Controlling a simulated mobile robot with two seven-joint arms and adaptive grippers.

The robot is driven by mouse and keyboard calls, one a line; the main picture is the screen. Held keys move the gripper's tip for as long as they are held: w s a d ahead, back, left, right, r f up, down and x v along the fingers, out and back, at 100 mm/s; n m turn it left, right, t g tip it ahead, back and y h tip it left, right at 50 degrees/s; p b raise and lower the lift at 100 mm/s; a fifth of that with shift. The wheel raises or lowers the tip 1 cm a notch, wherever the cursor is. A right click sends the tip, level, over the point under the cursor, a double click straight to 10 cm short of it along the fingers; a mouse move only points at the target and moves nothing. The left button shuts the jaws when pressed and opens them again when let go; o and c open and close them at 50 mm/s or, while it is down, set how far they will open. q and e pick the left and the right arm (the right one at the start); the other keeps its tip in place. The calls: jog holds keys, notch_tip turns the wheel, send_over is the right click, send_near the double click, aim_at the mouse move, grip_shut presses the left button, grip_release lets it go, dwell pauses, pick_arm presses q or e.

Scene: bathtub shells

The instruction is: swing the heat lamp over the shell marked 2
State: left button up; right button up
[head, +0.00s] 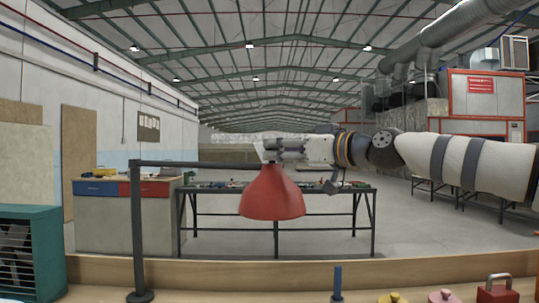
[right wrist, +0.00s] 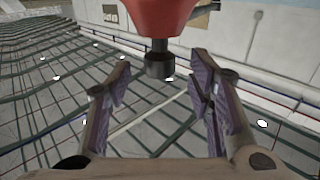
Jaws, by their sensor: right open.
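The heat lamp has a red shade (head: 272,193) hanging at the end of a dark horizontal arm (head: 200,164), which runs from a dark upright post (head: 138,230) on the left. My right gripper (head: 268,151) comes in from the right at the top of the shade. In the right wrist view the red shade (right wrist: 160,15) is at the top edge, with a dark stub (right wrist: 158,60) pointing down between the open fingertips (right wrist: 160,82). A gap shows on both sides of the stub. No shell marked 2 shows in either view. My left gripper is not in view.
A wooden bench (head: 240,272) crosses the front. A dark-legged table (head: 325,213) stands behind.

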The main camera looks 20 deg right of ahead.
aim_at(278, 150)
jog(key=x, duration=0.3)
jog(key=shift+w+a+r, duration=0.15)
jog(key=shift+w+r, duration=0.05)
jog(key=shift+w, duration=0.15)
grip_shut()
